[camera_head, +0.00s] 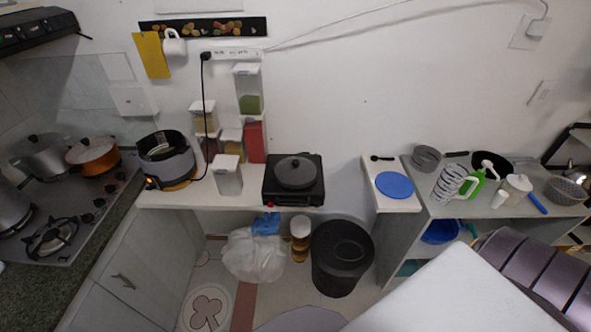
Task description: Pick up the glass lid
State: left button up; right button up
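A round dark grey lid (295,171) with a black knob sits on the black hot plate (292,193) on the narrow white counter. It looks dark, and I cannot tell whether it is glass. On the stove at the left, the grey pot (42,158) has a lid with a dark knob. The orange pot (94,157) beside it also has a lid with a knob. I cannot tell for sure which lid is the glass one. Neither of my grippers shows in the head view, and nothing touches these lids.
A grey appliance (166,160) and stacked spice dispensers (249,90) stand left of the hot plate, with a white canister (227,176) close beside it. A black bin (341,257) stands below. A blue disc (394,185) lies on the right counter. A white surface (465,295) fills the lower right.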

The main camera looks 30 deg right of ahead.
aim_at(293, 172)
jog(key=k+l+u, duration=0.1)
jog(key=l+u, duration=0.15)
jog(key=l, duration=0.2)
jog(key=k+l+u, duration=0.1)
jog(key=l+u, duration=0.15)
jog(key=l, duration=0.2)
jog(key=k+l+u, duration=0.2)
jog(key=l, duration=0.2)
jog(key=k+l+u, duration=0.25)
jog(key=l, duration=0.15)
jog(key=k+l+u, duration=0.25)
jog(key=i+l, duration=0.1)
jog(key=l, duration=0.05)
